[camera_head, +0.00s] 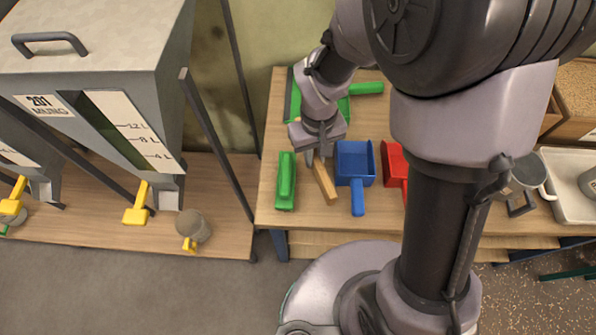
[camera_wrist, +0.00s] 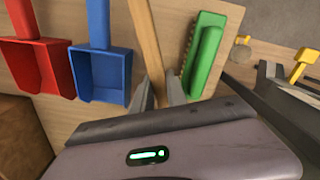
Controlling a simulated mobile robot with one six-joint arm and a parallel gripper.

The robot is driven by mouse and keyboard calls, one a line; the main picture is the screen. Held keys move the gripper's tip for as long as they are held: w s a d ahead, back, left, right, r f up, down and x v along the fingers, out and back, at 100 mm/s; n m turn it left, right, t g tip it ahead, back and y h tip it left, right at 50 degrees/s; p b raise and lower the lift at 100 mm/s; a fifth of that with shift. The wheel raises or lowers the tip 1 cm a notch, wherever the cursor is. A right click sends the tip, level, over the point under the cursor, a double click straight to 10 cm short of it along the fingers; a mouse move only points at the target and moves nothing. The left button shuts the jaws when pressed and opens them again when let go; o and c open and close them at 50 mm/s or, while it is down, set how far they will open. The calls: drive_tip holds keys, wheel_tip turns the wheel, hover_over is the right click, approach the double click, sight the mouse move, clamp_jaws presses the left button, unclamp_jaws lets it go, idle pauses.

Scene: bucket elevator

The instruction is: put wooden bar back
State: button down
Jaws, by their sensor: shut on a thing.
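The wooden bar (camera_head: 323,181) is a long, light-brown piece on the wooden table, between a green brush (camera_head: 285,182) on its left and a blue scoop (camera_head: 355,163) on its right. My gripper (camera_head: 318,158) points down at the bar's far part and is shut on it. In the wrist view the bar (camera_wrist: 147,45) runs up between my two fingers (camera_wrist: 164,92). The brush (camera_wrist: 206,53) is right of it there and the blue scoop (camera_wrist: 101,72) left. My fingers partly hide the bar's held end. I cannot tell whether the bar touches the table.
A red scoop (camera_head: 394,163) lies right of the blue scoop, and a green dustpan (camera_head: 367,88) lies behind. A metal cup (camera_head: 526,172) and a pale tray (camera_head: 572,207) are further right. Grey hoppers (camera_head: 120,60) with yellow handles stand left, beyond a gap. Bare tabletop shows near the left edge.

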sight(314, 178)
drive_tip(key=f+b, duration=0.2)
drive_tip(key=f, duration=0.5)
drive_tip(key=shift+d+f+b, duration=0.15)
drive_tip(key=shift+d+b, duration=0.05)
drive_tip(key=shift+b, duration=0.15)
drive_tip(key=c, duration=1.3)
unclamp_jaws()
